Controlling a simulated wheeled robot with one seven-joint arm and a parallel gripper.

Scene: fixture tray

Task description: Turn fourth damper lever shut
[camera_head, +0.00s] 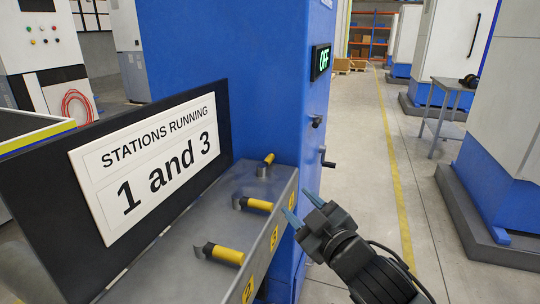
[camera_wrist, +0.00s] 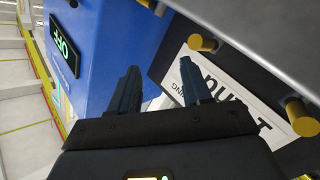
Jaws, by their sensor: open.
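Three damper levers with yellow grips show on a grey metal bench (camera_head: 170,268). The farthest, apparently the fourth lever (camera_head: 268,160), has its grip pointing away along the bench. The third lever (camera_head: 256,204) and second lever (camera_head: 226,255) point across toward the bench's right edge, by yellow labels "3" (camera_head: 274,237) and "2" (camera_head: 247,290). My gripper (camera_head: 302,208) is open and empty, right of the bench edge, apart from every lever. In the wrist view, the open fingers (camera_wrist: 160,85) have yellow grips (camera_wrist: 203,43) to their right; which levers these are I cannot tell.
A black board with a white sign (camera_head: 152,165) reading "STATIONS RUNNING 1 and 3" stands along the bench's left side. A blue cabinet (camera_head: 235,70) with a green "OFF" display (camera_head: 321,61) and dark handles (camera_head: 326,158) stands behind.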

